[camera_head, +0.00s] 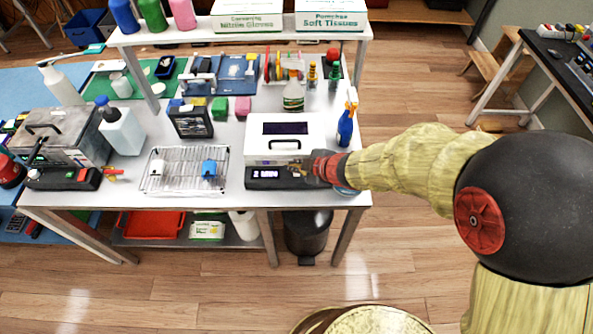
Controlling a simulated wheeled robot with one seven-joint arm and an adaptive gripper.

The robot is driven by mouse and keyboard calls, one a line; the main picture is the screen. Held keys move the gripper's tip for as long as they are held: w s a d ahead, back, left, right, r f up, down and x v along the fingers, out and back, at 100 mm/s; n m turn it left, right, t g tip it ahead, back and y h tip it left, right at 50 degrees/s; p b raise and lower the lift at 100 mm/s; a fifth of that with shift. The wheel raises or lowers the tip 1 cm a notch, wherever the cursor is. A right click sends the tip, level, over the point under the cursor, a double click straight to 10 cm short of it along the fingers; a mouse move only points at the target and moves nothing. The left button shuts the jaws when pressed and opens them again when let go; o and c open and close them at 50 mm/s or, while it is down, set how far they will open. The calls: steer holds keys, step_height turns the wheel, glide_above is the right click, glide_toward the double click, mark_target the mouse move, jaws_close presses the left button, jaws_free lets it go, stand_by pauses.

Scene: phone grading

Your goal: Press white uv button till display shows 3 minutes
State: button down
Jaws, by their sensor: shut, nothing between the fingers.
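The white UV box (310,131) stands at the right front of the table, with a dark window on its top and a handle on its front. Below it is a black control panel (254,184) with a small lit display (266,174). The display's characters seem to start with 2, but are too small to read surely. My gripper (296,170) is shut and empty at the right part of the panel, its tips over or close to it. The white button is not visible, and I cannot tell whether the tips touch it.
A wire rack (185,171) with a white and a blue item lies left of the panel. A blue spray bottle (346,124) stands right of the box, near my wrist. A shelf (235,30) with boxes spans the back. A black bin (308,232) is under the table.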

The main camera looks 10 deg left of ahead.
mark_target(295, 174)
step_height(295, 174, up, 5)
steer(key=p, duration=0.5)
stand_by(0.8)
